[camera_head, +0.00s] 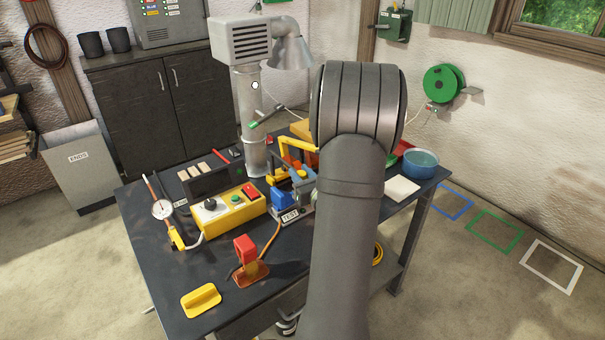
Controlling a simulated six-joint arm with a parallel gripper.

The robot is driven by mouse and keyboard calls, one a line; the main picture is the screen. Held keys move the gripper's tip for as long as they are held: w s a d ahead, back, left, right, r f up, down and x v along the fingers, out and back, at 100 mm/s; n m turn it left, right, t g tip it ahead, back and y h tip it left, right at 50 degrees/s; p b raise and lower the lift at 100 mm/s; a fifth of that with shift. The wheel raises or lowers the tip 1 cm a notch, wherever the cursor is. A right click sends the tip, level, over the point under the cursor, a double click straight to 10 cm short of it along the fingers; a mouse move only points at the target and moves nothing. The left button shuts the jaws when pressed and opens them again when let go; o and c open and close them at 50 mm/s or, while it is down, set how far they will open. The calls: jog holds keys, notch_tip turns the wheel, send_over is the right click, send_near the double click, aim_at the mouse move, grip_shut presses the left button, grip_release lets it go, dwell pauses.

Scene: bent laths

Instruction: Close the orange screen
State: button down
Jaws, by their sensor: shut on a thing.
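An orange frame-like part (284,150), which looks like the orange screen, stands upright over a small machine at the middle of the bench, just left of my arm. Its right side is hidden behind my arm, so I cannot tell how far it stands open. Below it are a blue block (284,198) and a grey base with a label (291,216). My gripper is hidden behind my own arm, which fills the middle of the view.
On the dark bench (190,260) are a yellow control box (227,212), a red lever on an orange plate (246,250), a yellow handled block (201,300) and a dial gauge (162,209). A grey extraction pipe (247,110) rises behind. A blue bowl (420,163) stands right.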

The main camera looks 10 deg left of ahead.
jog(key=c, duration=1.1)
grip_release()
jog(key=shift+s+a, duration=0.2)
jog(key=shift+a, duration=0.05)
jog(key=shift+c, duration=0.2)
jog(key=shift+d, duration=0.1)
jog(key=shift+s+d, duration=0.15)
jog(key=shift+d, duration=0.05)
jog(key=v, duration=1.6)
jog(key=shift+s+d, duration=0.2)
jog(key=shift+s, duration=0.2)
jog(key=x, duration=1.7)
jog(key=shift+w+a, duration=0.1)
jog(key=shift+w, duration=0.15)
